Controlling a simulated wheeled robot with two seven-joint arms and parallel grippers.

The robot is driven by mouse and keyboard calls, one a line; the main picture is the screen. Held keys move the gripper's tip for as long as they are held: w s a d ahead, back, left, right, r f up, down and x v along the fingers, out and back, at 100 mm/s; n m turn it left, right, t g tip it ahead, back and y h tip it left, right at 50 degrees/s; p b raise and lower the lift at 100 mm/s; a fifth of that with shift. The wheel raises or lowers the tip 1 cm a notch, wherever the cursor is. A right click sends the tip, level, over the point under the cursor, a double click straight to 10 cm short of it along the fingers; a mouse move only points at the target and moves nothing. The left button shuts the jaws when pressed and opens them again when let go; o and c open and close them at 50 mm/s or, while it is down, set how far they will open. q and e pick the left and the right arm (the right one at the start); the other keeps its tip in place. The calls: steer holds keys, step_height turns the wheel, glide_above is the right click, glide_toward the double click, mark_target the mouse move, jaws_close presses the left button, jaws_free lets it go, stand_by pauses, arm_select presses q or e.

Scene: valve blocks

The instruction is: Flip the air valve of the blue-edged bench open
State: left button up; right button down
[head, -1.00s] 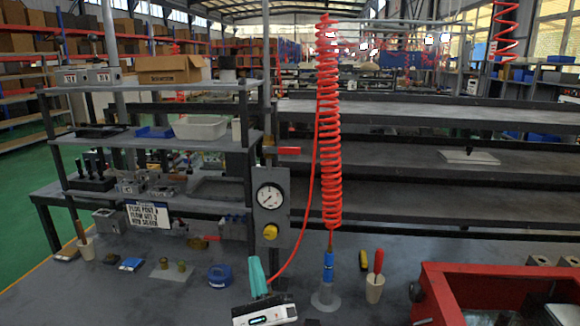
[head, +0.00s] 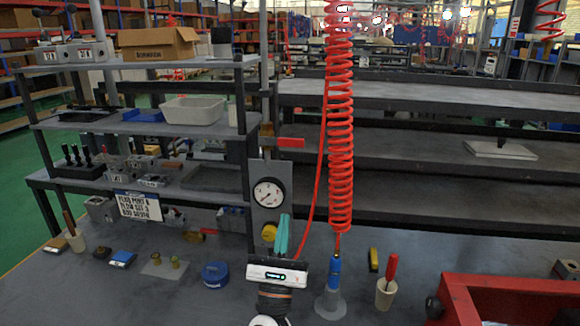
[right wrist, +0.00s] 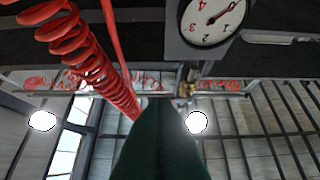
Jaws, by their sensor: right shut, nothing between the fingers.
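The air valve (head: 267,136) is a small brass body on the upright pipe, above the round gauge (head: 268,192). Its red lever (head: 290,142) points sideways to the right, roughly level. My right gripper (head: 284,217) has teal fingers pressed together and empty. They point upward beside the gauge panel, below the lever and apart from it. In the right wrist view the dark green fingers (right wrist: 160,105) fill the lower middle, with the gauge (right wrist: 210,20) upside down above. A brass fitting (right wrist: 184,90) shows just beyond the fingertips. My left gripper is out of view. No blue bench edge is distinguishable.
A coiled red hose (head: 341,130) hangs just right of the gripper, its thin straight run closer. A yellow knob (head: 269,232) sits below the gauge. A screwdriver cup (head: 384,292) and red bin (head: 520,285) stand right. Shelves (head: 150,140) lie left.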

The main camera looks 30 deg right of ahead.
mark_target(281, 142)
steer(key=p+x, duration=0.2)
steer(key=x, duration=0.2)
steer(key=s+r+p+x, duration=0.1)
steer(key=p+x, duration=0.2)
steer(key=x, duration=0.1)
steer(key=a+p+x, duration=0.1)
steer(key=p+x, duration=0.2)
steer(key=x, duration=0.2)
steer(key=shift+s+r, duration=0.3)
steer(key=shift+r, duration=0.05)
steer(key=shift+w, duration=0.15)
